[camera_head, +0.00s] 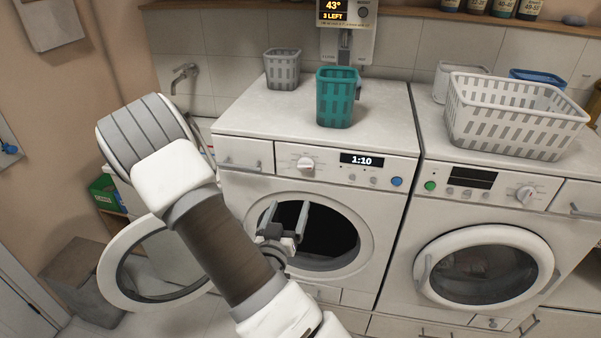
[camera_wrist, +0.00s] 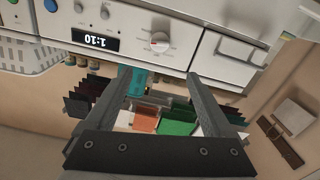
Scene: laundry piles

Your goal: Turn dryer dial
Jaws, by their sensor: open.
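Two white front-loading machines stand side by side; I see no label telling which is the dryer. The left machine (camera_head: 240,185) has a white round dial (camera_head: 305,163), left of a display reading 1:10. This dial also shows upside down in the wrist view (camera_wrist: 160,42). The right machine (camera_head: 390,290) has a white dial (camera_head: 524,193) right of a dark display. My gripper (camera_head: 286,213) is open and empty, in front of the left machine's open drum mouth, below its dial. In the wrist view, my gripper (camera_wrist: 159,76) shows the dial beyond its fingertips, apart from them.
The left machine's round door (camera_head: 112,279) hangs open to the left, partly behind my arm. A teal basket (camera_head: 336,97) and grey basket (camera_head: 282,69) stand on top. A white basket (camera_head: 515,125) sits on the right machine, whose door (camera_head: 437,245) is shut.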

